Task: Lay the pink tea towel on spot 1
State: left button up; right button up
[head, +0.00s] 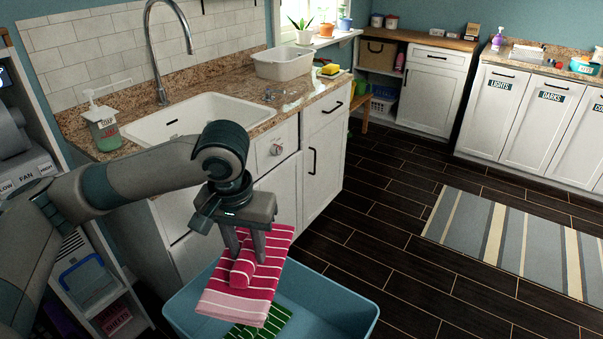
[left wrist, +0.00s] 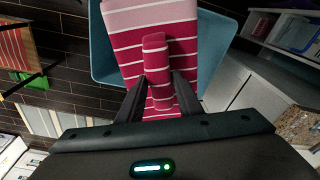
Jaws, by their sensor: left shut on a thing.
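The pink tea towel (head: 236,300), with white stripes, hangs from my left gripper (head: 247,258) above the blue tub (head: 335,311). Its lower part is pale pink. In the left wrist view the towel (left wrist: 150,20) has a raised fold pinched between the two fingers of my left gripper (left wrist: 160,88), with the tub's wall (left wrist: 103,50) around and behind it. A green striped cloth (head: 268,325) lies in the tub, partly hidden by the towel. I cannot make out a marked spot 1. My right gripper is not in view.
The counter (head: 285,108) with a white sink (head: 190,118) and a white basin (head: 283,65) is behind my left arm. A striped rug (head: 510,240) lies on the dark floor.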

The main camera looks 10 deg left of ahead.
pick_arm(q)
jog(key=s+f, duration=0.4)
jog(key=f, duration=0.6)
jog(key=s+f, duration=0.4)
jog(key=f, duration=0.6)
jog(key=shift+s, duration=0.3)
jog(key=shift+d, duration=0.1)
